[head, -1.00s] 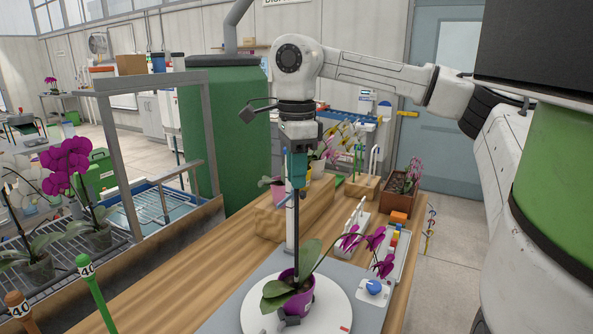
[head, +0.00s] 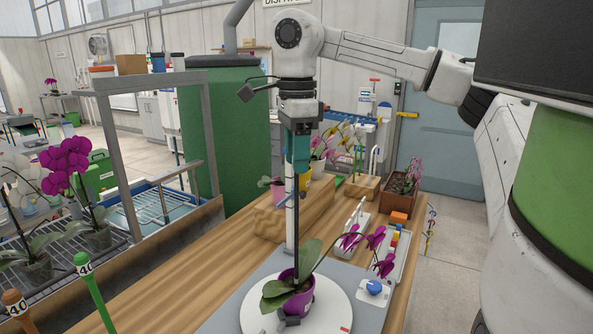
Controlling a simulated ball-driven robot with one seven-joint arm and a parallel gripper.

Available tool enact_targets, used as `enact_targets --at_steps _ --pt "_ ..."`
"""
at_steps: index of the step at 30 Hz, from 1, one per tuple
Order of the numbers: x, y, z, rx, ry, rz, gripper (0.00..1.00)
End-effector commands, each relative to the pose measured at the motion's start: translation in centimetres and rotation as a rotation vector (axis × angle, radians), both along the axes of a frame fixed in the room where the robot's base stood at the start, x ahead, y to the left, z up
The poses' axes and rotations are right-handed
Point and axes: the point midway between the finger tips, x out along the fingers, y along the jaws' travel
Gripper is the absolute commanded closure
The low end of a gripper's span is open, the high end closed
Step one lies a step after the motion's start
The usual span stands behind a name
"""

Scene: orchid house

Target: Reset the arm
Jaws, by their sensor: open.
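My gripper (head: 298,165), with teal fingers, points down above the potting bench. It is open and sits over a purple pot (head: 299,301) with a broad-leaved orchid. The pot stands on a round white turntable (head: 255,312). A dark upright stake (head: 297,225) rises from the pot up to the level of my fingertips; whether it touches a finger cannot be told. The orchid's stem arches to the right with purple blooms (head: 384,266). A pale post (head: 290,225) stands just behind the stake.
A wooden block (head: 270,224) with flowers behind it stands on the wooden bench (head: 165,290). White trays (head: 352,232) lie to the right, near a brown planter (head: 398,200). A green tank (head: 228,140) and a metal frame (head: 152,85) stand on the left.

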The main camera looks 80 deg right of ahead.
Motion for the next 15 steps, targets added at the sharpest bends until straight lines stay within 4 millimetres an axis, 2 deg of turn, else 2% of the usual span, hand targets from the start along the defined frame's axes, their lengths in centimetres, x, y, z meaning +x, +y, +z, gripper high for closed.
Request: enact_targets --at_steps 6,10,15 --pt "0.1 0.0 4.3 -0.003 -0.002 0.000 0.55" --pt "0.1 0.0 6.0 -0.001 -0.001 0.000 0.55" --pt "0.1 0.0 7.0 0.000 -0.001 0.001 0.55"
